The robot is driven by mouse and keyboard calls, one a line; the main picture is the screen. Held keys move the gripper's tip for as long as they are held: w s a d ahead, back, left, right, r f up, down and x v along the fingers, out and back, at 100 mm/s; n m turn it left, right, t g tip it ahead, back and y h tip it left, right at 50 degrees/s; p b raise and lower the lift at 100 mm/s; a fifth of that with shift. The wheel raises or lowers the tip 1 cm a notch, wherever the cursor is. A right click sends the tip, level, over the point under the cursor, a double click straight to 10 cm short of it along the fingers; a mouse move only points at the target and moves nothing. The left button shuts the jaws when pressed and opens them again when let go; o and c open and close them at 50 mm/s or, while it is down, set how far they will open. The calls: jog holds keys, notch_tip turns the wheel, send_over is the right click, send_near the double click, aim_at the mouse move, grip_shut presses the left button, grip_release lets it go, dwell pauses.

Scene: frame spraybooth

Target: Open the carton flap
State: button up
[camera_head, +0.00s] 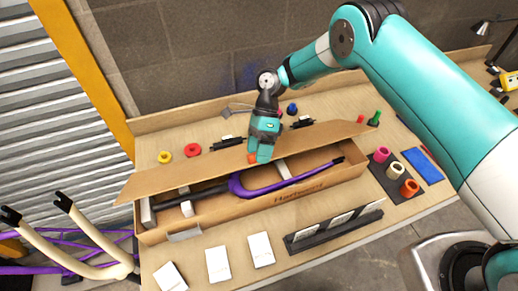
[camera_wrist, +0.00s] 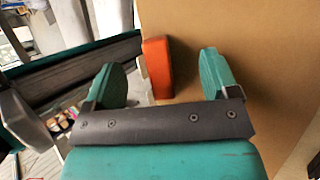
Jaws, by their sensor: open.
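A long cardboard carton (camera_head: 330,182) lies on the bench with its near side open to view. Inside are a purple and black frame part (camera_head: 240,187) and pale blocks. Its long cardboard flap (camera_head: 165,183) stands tilted along the back; brown board also fills the right of the wrist view (camera_wrist: 255,60). An orange tab (camera_head: 252,158) sits at the flap's edge. My gripper (camera_head: 262,155) is at the flap's middle, by the tab.
A black rack with white cards (camera_head: 335,228) and several white cards (camera_head: 218,264) lie in front of the carton. A dark tray with coloured rings (camera_head: 396,173) is at right. Yellow (camera_head: 165,157) and red rings (camera_head: 192,149) lie behind the carton. A cream fork (camera_head: 100,240) stands at left.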

jog(key=shift+o, duration=1)
